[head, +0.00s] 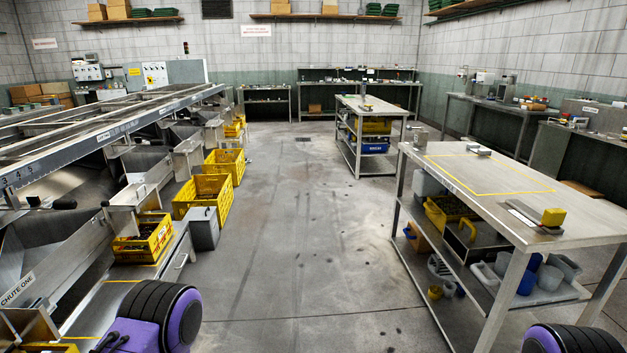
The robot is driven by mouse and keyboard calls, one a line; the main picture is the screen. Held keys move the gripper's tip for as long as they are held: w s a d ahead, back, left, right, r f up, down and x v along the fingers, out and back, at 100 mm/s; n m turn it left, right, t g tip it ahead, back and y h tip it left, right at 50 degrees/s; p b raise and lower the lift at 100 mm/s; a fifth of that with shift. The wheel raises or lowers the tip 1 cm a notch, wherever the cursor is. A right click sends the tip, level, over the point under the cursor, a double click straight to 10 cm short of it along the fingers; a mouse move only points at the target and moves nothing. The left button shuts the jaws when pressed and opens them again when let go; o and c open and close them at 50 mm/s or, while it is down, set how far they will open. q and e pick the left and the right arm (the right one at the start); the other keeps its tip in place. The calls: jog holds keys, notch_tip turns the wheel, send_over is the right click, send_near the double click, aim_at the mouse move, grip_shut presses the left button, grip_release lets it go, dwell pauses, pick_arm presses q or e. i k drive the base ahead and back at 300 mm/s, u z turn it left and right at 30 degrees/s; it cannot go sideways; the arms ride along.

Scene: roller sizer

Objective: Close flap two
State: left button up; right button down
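The sizer (110,132) runs along the left side, with sloping metal chutes on its near side. The nearest chute bears the label "CHUTE ONE" (17,290). Beyond it, a metal flap with a handle (128,196) stands at the chute mouth above a yellow crate (146,240); no readable label shows whether it is flap two. More metal chute parts (187,158) follow further along. Parts of my arms show at the bottom left and bottom right, purple and black. Neither gripper's fingertips can be made out.
Yellow crates (204,193) and a grey bin (203,228) stand on the floor beside the sizer. A metal workbench (480,180) with loaded shelves stands at the right, another bench (370,106) further back. The concrete aisle (300,230) between is clear.

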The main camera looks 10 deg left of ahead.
aim_at(133, 190)
jog(key=u, duration=0.1)
jog(key=i, duration=2.4)
jog(key=u, duration=1.1)
jog(key=i, duration=1.3)
jog(key=u, duration=1.6)
jog(key=i, duration=0.95)
jog(key=u, duration=0.4)
